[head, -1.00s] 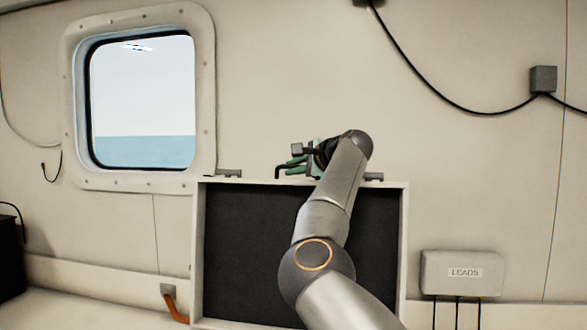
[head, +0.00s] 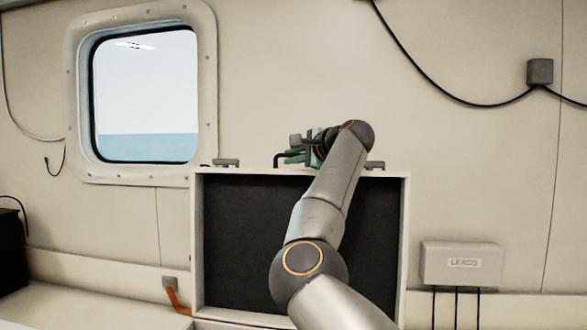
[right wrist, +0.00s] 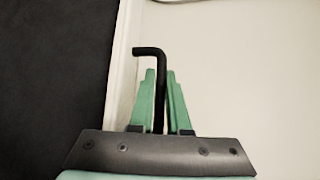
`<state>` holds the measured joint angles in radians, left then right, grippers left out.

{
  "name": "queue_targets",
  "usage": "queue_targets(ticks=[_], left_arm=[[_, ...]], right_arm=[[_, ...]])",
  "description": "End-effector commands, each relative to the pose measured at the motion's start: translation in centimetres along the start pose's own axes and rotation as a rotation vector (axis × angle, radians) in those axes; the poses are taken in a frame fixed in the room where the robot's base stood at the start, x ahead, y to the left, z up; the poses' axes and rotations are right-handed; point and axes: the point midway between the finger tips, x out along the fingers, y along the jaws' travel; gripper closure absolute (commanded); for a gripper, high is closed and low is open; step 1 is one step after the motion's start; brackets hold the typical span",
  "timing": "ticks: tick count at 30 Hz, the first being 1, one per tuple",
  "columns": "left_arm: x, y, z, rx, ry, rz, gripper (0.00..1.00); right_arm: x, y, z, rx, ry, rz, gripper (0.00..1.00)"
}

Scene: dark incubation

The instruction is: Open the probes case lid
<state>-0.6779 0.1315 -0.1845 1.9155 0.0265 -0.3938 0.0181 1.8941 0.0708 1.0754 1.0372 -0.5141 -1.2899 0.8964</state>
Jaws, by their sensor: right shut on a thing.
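The probes case lid (head: 198,240) stands upright in the head view, with a pale frame around a dark lining (head: 245,245). Its dark handle (head: 281,156) sticks up at the top edge, between two grey latches (head: 226,162). My right gripper (head: 298,154) has green fingers and is at the handle. In the right wrist view the black handle bar (right wrist: 150,52) passes between the two fingers (right wrist: 160,105), which are shut on it. The lid's dark lining (right wrist: 50,80) fills the left of that view. My right arm covers part of the lid. The case bottom is not clearly visible.
A pale wall stands behind the lid, with a window (head: 148,95) at left. A box marked LEADS (head: 462,264) is on the wall at right. An orange cable (head: 174,298) lies left of the lid, and a dark object (head: 10,252) is at the far left.

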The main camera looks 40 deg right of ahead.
Motion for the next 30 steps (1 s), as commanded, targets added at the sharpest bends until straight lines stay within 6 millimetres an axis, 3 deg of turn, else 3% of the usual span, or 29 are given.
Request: queue_targets(ticks=[1, 10, 21, 30], left_arm=[[1.2, -0.1, 1.4, 0.000, -0.002, 0.000, 0.50], [4.1, 0.4, 4.5, 0.001, -0.020, 0.017, 0.50], [7.4, 2.2, 5.2, 0.012, -0.002, 0.065, 0.50], [7.6, 2.7, 4.9, 0.021, -0.004, 0.079, 0.50]], right_arm=[[-0.1, 1.2, 0.2, -0.015, 0.001, -0.009, 1.00], [-3.0, 1.8, 2.9, -0.092, -0.001, -0.090, 1.00], [-6.6, 3.3, 6.3, -0.175, -0.003, -0.180, 1.00], [-7.7, 3.2, 7.3, -0.196, -0.006, -0.203, 1.00]])
